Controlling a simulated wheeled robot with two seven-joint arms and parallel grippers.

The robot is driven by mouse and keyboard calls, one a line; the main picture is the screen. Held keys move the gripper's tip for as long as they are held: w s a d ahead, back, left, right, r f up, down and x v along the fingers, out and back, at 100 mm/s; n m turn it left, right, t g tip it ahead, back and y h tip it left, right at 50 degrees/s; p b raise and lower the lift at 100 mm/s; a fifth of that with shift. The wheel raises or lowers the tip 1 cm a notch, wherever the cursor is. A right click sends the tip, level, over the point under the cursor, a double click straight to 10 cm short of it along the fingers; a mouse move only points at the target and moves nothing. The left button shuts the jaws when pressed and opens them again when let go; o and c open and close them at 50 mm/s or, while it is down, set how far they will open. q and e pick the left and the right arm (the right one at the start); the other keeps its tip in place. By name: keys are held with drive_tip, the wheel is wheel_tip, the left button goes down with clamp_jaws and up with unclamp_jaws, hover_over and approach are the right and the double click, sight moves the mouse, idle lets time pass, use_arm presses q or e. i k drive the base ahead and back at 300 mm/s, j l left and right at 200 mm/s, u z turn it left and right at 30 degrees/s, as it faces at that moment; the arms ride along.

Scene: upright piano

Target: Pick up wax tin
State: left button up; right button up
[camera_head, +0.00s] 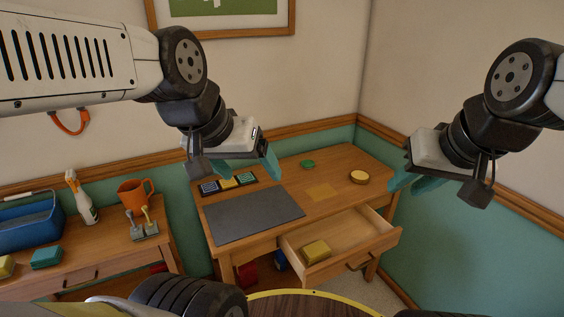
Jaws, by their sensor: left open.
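A small round tin (359,176) with a pale yellow top, which looks like the wax tin, sits on the wooden desk (325,201) near its right back corner. My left gripper (236,170) is open and empty, in the air in front of the desk's left part, left of the tin. My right gripper (414,184) is to the right of the tin, in the air. Its teal fingers are seen from the side, and their gap is unclear. Neither gripper touches the tin.
A pulled-out drawer (375,244) holds a yellow block (316,251). A dark mat (250,216), small coloured pads (229,182) and a green item (307,164) are on the desk. A side table at left carries an orange mug (133,194), spray bottle (84,203) and blue caddy (30,227).

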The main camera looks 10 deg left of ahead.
sight(357, 176)
drive_tip(key=i+l+u, duration=0.25)
drive_tip(key=l+u, duration=0.2)
drive_tip(key=i+l+u, duration=0.25)
drive_tip(key=l, duration=0.2)
drive_tip(key=l+u, duration=0.25)
drive_tip(key=i+l, duration=0.05)
